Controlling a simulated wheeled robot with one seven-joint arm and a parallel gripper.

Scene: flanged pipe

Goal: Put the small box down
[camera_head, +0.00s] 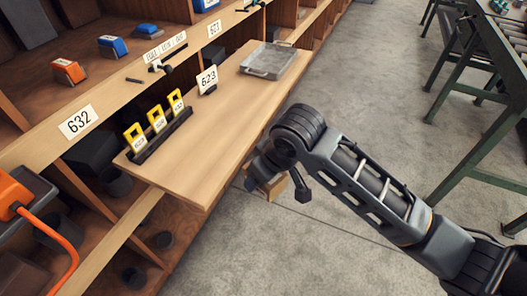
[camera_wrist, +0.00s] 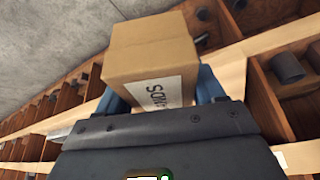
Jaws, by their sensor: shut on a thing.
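The small box (camera_wrist: 150,50) is brown cardboard with a white printed label on one face. In the wrist view it sits between the two blue fingers of my gripper (camera_wrist: 162,90), which is shut on it. In the head view only a small part of the box (camera_head: 274,188) shows below my wrist, which hides the rest along with most of the gripper. The box is held in the air, just right of the front edge of a wooden board (camera_head: 220,118) that juts out from the shelving. I cannot tell its exact height.
On the board, a grey metal tray (camera_head: 274,60) lies at the far end, a black rack with yellow tags (camera_head: 160,135) at the near end, and a "629" card (camera_head: 208,80) at the back. The board's middle is bare. A green metal frame (camera_head: 480,130) stands right across grey floor.

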